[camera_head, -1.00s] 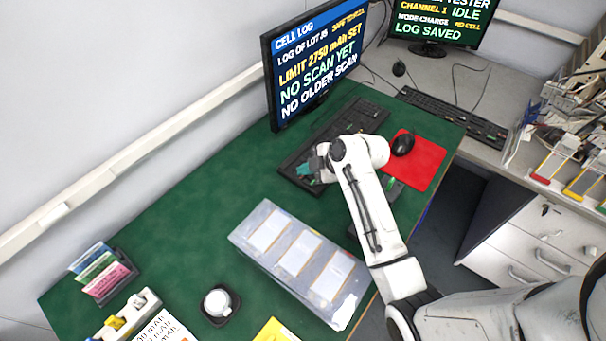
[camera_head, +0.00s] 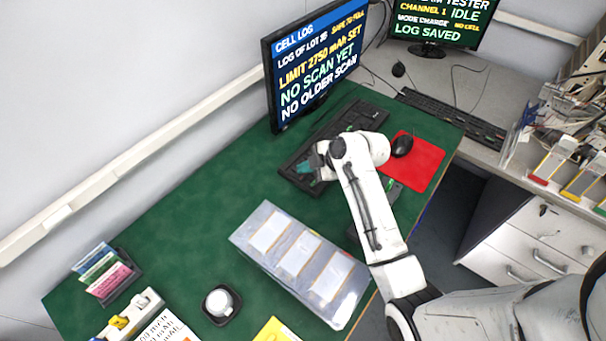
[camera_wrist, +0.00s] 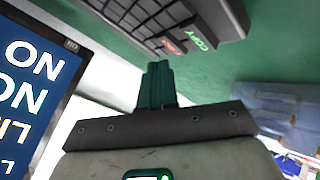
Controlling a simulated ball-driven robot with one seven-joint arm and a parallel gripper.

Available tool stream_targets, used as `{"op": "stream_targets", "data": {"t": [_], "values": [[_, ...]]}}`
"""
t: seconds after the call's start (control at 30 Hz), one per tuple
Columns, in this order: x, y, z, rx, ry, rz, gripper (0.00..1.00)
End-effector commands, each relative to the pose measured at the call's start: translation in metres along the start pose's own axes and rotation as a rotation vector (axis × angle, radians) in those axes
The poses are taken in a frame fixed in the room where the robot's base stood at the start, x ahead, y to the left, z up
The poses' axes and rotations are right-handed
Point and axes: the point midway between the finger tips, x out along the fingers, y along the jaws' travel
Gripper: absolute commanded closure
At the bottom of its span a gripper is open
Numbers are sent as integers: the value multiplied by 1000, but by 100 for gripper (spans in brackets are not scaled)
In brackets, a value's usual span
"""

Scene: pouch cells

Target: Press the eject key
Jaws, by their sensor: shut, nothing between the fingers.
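My gripper (camera_head: 305,169) is over the near left end of the black keyboard (camera_head: 365,111) in the head view, with my arm hiding part of the keys. In the wrist view its teal fingers (camera_wrist: 156,86) are together and empty. The keyboard also shows at the top of the wrist view (camera_wrist: 150,15), with a gap in the picture between it and the fingertips. A key with red lettering (camera_wrist: 173,45) lies at its edge, beside a green-lettered COPY key (camera_wrist: 203,37). The red lettering is too small to read surely, so I cannot tell whether it is the eject key.
A monitor (camera_head: 318,62) stands behind the keyboard and reads NO SCAN YET. A mouse (camera_head: 401,146) sits on a red mat (camera_head: 428,160) to the right. A clear tray (camera_head: 258,218) with several pale cells lies in front.

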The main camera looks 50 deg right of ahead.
Motion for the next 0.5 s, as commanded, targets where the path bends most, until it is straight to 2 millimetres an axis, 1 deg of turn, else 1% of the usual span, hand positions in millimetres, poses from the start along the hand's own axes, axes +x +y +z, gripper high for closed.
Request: {"op": "stream_targets", "data": {"t": [0.17,0.5], "values": [[-2,2,-2,0,0,1,100],[-23,17,-17,-1,0,2,100]]}}
